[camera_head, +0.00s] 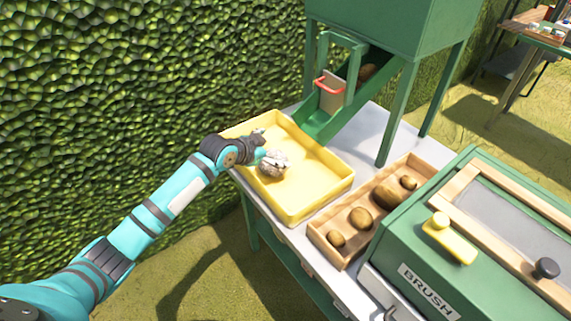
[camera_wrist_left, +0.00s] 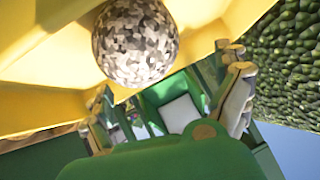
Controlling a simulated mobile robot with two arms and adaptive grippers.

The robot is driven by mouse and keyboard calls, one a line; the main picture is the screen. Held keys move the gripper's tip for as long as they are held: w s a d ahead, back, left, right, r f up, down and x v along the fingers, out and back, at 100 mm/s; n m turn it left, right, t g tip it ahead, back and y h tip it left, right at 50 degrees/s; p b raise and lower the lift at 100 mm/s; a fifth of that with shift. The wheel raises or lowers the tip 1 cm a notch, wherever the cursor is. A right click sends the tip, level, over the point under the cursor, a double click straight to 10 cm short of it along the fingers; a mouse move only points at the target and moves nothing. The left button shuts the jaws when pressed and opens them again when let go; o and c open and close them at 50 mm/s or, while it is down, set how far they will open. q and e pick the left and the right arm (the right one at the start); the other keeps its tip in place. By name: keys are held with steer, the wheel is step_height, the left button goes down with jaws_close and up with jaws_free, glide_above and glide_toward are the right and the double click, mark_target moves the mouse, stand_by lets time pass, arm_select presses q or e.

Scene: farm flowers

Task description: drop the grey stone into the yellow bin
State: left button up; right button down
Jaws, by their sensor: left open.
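The grey speckled stone (camera_head: 273,164) is inside the outline of the yellow bin (camera_head: 322,193), toward its left side, in the head view. In the left wrist view the stone (camera_wrist_left: 135,42) is large and round against the yellow surface. My left gripper (camera_head: 262,147) reaches over the bin's left rim, right beside the stone. Its fingers are open and spread apart in the left wrist view (camera_wrist_left: 172,88), with the stone outside the gap between them. Whether the stone rests on the bin floor is unclear. My right gripper is out of view.
A green hopper (camera_head: 400,30) with a chute (camera_head: 318,122) and red-handled gate (camera_head: 330,85) stands behind the bin. A wooden tray (camera_head: 343,262) with several brown potatoes lies to the right, beside a green box marked BRUSH (camera_head: 430,270). A hedge (camera_head: 120,90) borders the left.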

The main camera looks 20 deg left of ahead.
arm_select(q)
steer(key=v, duration=1.2)
steer(key=shift+r, duration=0.2)
steer(key=shift+f, duration=0.1)
